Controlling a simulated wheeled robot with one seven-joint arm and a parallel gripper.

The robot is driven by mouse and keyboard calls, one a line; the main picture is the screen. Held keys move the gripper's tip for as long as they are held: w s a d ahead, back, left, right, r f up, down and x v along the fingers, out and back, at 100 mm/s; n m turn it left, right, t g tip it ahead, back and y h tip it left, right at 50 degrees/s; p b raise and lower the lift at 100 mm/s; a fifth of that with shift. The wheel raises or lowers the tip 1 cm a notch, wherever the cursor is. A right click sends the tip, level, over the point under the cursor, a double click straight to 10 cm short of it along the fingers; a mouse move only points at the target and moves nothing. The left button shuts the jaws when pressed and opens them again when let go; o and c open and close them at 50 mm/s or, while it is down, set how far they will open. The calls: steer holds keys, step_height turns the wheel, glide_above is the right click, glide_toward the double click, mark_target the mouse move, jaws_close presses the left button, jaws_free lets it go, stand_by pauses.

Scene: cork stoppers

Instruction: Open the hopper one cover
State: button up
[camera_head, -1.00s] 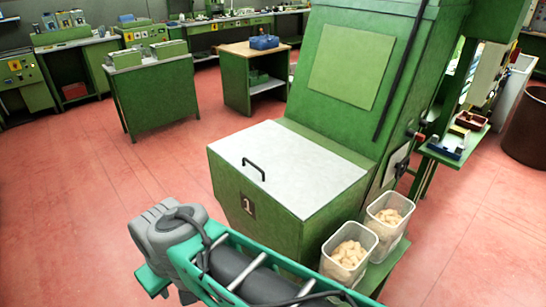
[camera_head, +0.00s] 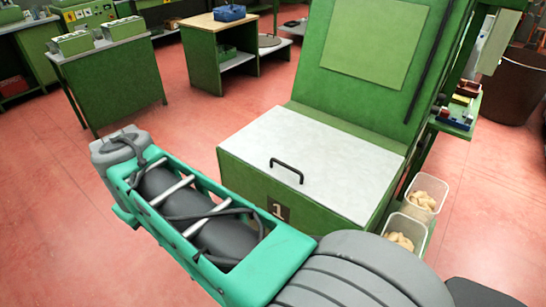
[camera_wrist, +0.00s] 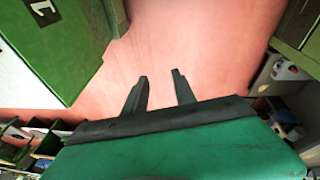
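The hopper one cover (camera_head: 316,162) is a pale grey-white lid with a black bar handle (camera_head: 287,170) near its front edge. It lies shut on the green hopper (camera_head: 251,187), which bears a "1" label (camera_head: 279,209). In the wrist view the hopper's green side (camera_wrist: 55,45) and its label (camera_wrist: 43,8) show at the upper left; the handle is not seen there. My gripper (camera_wrist: 160,78) shows two dark fingers apart, with only red floor between them. It is off to the side of the hopper, clear of the cover. In the head view the fingers are not seen.
Two clear bins of cork stoppers (camera_head: 426,195) (camera_head: 405,232) stand at the hopper's right side. A tall green machine body (camera_head: 365,60) rises behind the cover. A green cabinet (camera_head: 109,80) stands at the back left. Red floor (camera_head: 40,200) lies open at the left.

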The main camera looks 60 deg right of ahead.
steer(key=s+d+r+m+g+b, duration=0.1)
steer(key=s+d+r, duration=0.1)
steer(key=d, duration=0.7)
steer(key=s+d+r+g+b, duration=0.1)
steer(key=s+d, duration=0.1)
steer(key=d, duration=0.7)
steer(key=g, duration=0.1)
glide_toward(286, 165)
steer(key=shift+m, duration=0.3)
steer(key=f+b, duration=0.1)
steer(key=f, duration=0.1)
steer(key=f+b, duration=0.1)
steer(key=f, duration=0.2)
steer(key=d+f+b, duration=0.1)
steer(key=f, duration=0.1)
steer(key=shift+s+f+b, duration=0.1)
steer(key=shift+f+b, duration=0.05)
steer(key=shift+b, duration=0.25)
steer(key=shift+f, duration=0.25)
jaws_close()
